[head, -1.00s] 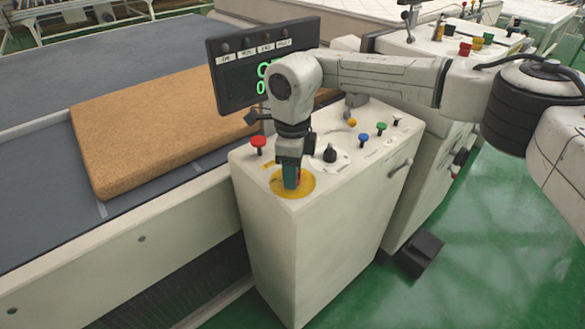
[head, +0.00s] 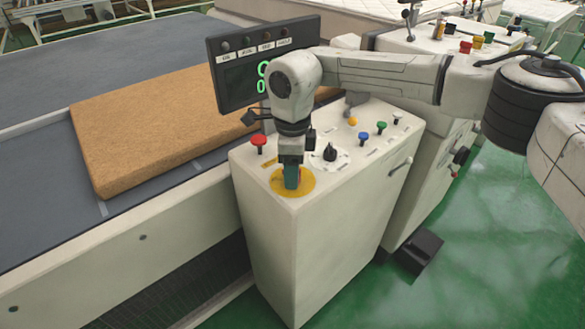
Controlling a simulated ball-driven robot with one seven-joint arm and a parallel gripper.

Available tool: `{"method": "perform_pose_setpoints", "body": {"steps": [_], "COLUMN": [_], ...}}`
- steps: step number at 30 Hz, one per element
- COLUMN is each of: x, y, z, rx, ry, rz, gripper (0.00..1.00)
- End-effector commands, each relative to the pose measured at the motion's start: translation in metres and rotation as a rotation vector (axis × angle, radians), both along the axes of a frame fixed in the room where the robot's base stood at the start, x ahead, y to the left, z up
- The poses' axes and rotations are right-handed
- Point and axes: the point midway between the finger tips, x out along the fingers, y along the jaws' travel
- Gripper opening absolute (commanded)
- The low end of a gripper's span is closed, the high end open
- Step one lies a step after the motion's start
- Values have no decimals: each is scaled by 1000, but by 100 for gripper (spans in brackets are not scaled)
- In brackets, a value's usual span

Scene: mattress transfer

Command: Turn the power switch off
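My gripper (head: 291,178) points down over a round yellow plate (head: 306,186) at the near corner of the white control box (head: 330,230). The gripper's teal lower end is at or just above the plate's middle. The gripper covers that middle, so a switch there is hidden. I cannot see the gap between the fingers or whether they hold anything. A black rotary knob (head: 330,153) stands on a white dial to the right, apart from the gripper. No power switch can be made out clearly.
On the box are a red mushroom button (head: 258,143) and blue (head: 363,137), green (head: 381,128) and yellow (head: 352,122) buttons. A dark display (head: 240,75) stands behind my arm. A brown mattress slab (head: 160,125) lies on the conveyor at left. Green floor is open at right.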

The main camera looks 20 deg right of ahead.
Motion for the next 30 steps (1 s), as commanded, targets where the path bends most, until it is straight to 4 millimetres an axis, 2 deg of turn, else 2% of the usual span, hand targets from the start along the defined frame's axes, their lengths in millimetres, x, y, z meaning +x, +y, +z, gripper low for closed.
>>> {"method": "perform_pose_setpoints", "body": {"steps": [4,11,14,17,25,30], "x": [-1,-1,-1,0,0,0], "y": [0,0,0,-1,-1,-1], "z": [-1,0,6,20,72,95], "rx": [-1,0,-2,-2,-3,-2], "ry": [3,4,2,0,-1,1], "rz": [0,0,0,0,0,0], "gripper": [66,66,66,66,66,66]}}
